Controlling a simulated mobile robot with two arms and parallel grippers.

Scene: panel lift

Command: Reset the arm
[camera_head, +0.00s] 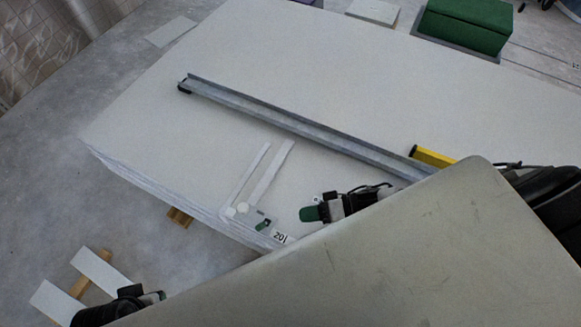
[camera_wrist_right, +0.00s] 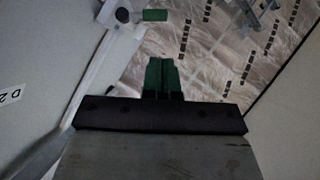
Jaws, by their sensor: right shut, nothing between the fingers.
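My right gripper (camera_head: 310,213) is over the near edge of a stack of white panels (camera_head: 330,90). Its green fingers show pressed together in the right wrist view (camera_wrist_right: 162,75), with nothing between them. Part of my left arm shows at the bottom left, with a gripper part (camera_head: 150,297) at its end. Its fingers are not clear enough to read, and the large surface in front cuts it off. The right gripper's height above the panels is hard to tell.
A long metal rail (camera_head: 290,122) lies across the panels, with a yellow tool (camera_head: 432,157) by its right end. A green box (camera_head: 465,25) stands at the back. White strips (camera_head: 102,272) lie on the floor. A scratched beige surface (camera_head: 430,250) hides the lower right.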

